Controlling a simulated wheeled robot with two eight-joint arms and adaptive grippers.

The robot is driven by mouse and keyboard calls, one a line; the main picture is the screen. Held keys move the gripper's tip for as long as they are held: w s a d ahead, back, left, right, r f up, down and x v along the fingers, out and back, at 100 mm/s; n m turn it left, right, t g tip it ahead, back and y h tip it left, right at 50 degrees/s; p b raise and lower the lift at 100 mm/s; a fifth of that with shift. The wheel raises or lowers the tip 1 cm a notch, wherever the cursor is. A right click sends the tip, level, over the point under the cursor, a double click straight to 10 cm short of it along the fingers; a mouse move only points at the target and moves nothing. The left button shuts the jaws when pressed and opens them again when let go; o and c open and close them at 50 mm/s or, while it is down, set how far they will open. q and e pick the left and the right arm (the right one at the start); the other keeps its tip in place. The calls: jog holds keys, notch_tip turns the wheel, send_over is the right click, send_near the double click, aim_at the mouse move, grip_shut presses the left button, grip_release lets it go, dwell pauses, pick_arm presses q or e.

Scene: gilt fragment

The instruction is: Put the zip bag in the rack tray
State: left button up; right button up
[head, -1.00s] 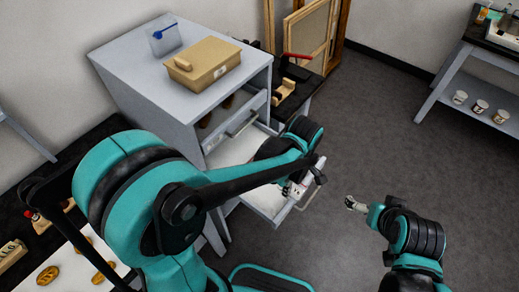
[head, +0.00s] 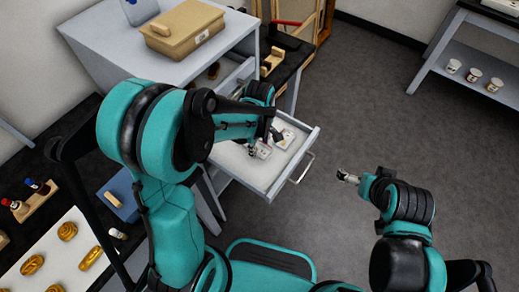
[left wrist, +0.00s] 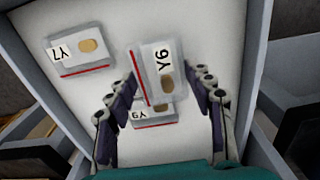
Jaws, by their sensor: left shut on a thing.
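The open tray of the grey cabinet (head: 272,188), a white-floored drawer with a bar handle, is pulled out in the head view. My left gripper (head: 262,146) is over it. In the left wrist view, my left gripper (left wrist: 163,80) is shut on a clear zip bag (left wrist: 160,72) with a pale label and red edge, held between its fingertips. Its lettering looks like Y6 or Y9. Below it in that view another labelled bag (left wrist: 152,123) lies partly hidden on the tray floor. A bag marked Y7 (left wrist: 80,54) lies at upper left. My right gripper (head: 348,177) is empty over the floor, its jaws too small to judge.
A tan lidded box (head: 185,30) stands on the cabinet top (head: 110,40). A white tray of gilt pieces (head: 60,250), a blue box (head: 120,195) and a small bottle rack (head: 35,200) are on the left bench.

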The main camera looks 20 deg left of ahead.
pick_arm(q)
jog(key=shift+f, duration=1.05)
jog(key=shift+b, duration=0.3)
jog(key=shift+f, duration=0.2)
jog(key=o, duration=0.9)
jog(key=shift+o, duration=0.2)
jog(key=shift+r, duration=0.1)
